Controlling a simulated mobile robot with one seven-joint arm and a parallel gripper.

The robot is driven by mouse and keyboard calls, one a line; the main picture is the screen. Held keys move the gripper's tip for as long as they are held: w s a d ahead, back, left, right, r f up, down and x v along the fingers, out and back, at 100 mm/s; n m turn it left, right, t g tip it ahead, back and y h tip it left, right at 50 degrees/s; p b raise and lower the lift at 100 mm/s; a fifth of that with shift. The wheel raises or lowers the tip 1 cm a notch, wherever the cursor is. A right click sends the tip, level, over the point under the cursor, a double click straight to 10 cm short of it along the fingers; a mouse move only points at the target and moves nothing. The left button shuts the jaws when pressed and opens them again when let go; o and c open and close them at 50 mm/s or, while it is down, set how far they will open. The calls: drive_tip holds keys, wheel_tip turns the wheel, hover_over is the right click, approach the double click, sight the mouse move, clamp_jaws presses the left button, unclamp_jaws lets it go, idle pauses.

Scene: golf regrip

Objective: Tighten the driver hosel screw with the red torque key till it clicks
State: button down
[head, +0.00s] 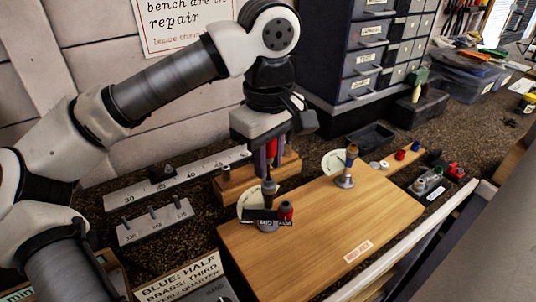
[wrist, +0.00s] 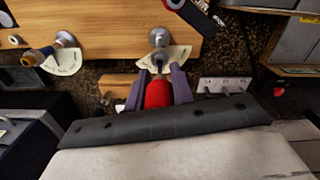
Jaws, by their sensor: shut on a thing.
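My gripper (head: 271,160) points down over the left end of the wooden board, its purple fingers shut on the red torque key (head: 271,148). In the wrist view the key's red handle (wrist: 158,94) sits between the fingers (wrist: 162,88). Below the key stands a grey metal hosel (head: 268,189) on a round base; it also shows in the wrist view (wrist: 159,37). The key's tip is close above or at the hosel; I cannot tell whether it is seated in the screw. A second hosel piece with a blue and brass top (head: 351,155) stands farther back on the board.
The wooden board (head: 330,225) has clear room at front and middle. A numbered grey rack (head: 155,222) is to the left. Drawer cabinets (head: 370,55) stand behind.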

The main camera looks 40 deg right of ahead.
drive_tip(key=m, duration=0.5)
drive_tip(key=shift+m, duration=0.3)
drive_tip(key=c, duration=1.4)
unclamp_jaws()
drive_tip(key=shift+o, duration=0.2)
